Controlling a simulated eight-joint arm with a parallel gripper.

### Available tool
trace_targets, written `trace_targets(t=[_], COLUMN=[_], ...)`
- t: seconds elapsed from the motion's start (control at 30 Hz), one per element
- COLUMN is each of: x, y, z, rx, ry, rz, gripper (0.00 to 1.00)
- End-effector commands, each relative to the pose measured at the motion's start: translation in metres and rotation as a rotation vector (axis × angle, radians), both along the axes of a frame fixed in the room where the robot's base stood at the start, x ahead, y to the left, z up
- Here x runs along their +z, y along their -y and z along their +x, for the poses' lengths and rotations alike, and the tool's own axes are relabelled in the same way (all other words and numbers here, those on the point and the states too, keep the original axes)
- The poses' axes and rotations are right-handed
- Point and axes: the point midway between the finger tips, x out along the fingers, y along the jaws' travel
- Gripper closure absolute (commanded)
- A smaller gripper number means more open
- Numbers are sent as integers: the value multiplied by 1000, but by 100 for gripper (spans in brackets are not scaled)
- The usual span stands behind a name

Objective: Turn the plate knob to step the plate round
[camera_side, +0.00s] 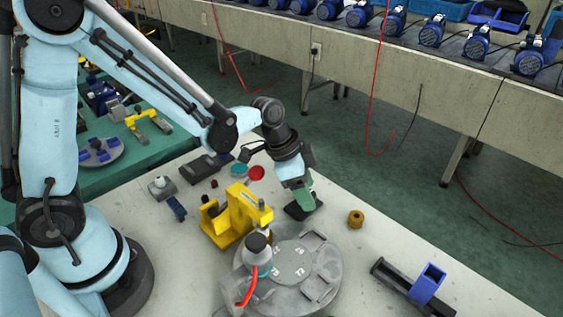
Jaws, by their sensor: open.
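The round grey plate (318,288) lies flat on the pale table at the front middle, with raised blocks and small white labels on its top. A white, dark-topped piece (257,252) stands at the plate's left side, with a red curved handle (245,292) below it. I cannot tell for certain which part is the plate knob. My gripper (303,203) points down just behind the plate, apart from it, near a flat dark pad on the table. It is open and no held object shows. The fingertips are small and hard to make out.
A yellow bracket (228,220) stands close to the plate's back left. A brass ring (355,219) and a blue block (427,284) on a dark rail lie to the right. A red disc (256,173) lies behind. The table between plate and ring is clear.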

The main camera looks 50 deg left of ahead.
Motion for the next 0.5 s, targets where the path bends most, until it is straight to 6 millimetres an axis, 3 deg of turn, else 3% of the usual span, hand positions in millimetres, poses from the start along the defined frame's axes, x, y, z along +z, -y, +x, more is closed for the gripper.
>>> trace_targets(t=[0.37, 0.5], x=[-3, -3], y=[1, 1], z=[1, 1], rx=[0, 0], ry=[0, 0], rz=[0, 0], gripper=[40, 61])
